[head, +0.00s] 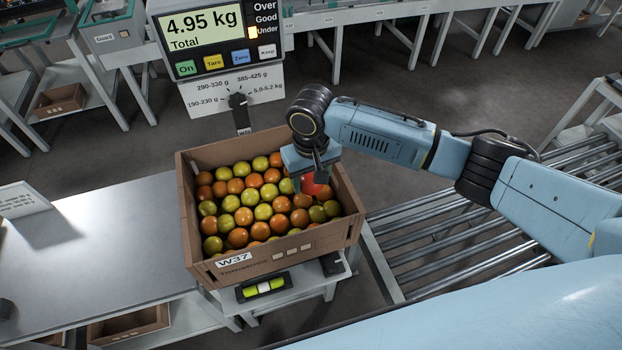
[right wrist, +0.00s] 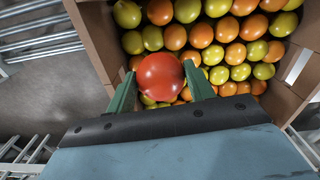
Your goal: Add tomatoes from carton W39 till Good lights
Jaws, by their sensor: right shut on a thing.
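An open cardboard carton labelled W37 (head: 233,263) stands on the scale, full of orange and yellow-green tomatoes. The scale display (head: 205,31) reads 4.95 kg Total. The lamp (head: 252,32) beside Under is lit amber; no light shows beside Good or Over. My right gripper (head: 313,185) is over the right part of this carton, shut on a red tomato (head: 311,187). In the right wrist view the red tomato (right wrist: 160,80) sits between the green fingers, above the tomatoes in the carton. No carton marked W39 can be read. My left gripper is not in view.
A range dial (head: 238,100) is below the display. A spirit level (head: 264,288) sits in front of the carton. A bare grey table (head: 120,235) lies to the left, with a white sign (head: 25,200). A roller conveyor (head: 450,240) runs to the right.

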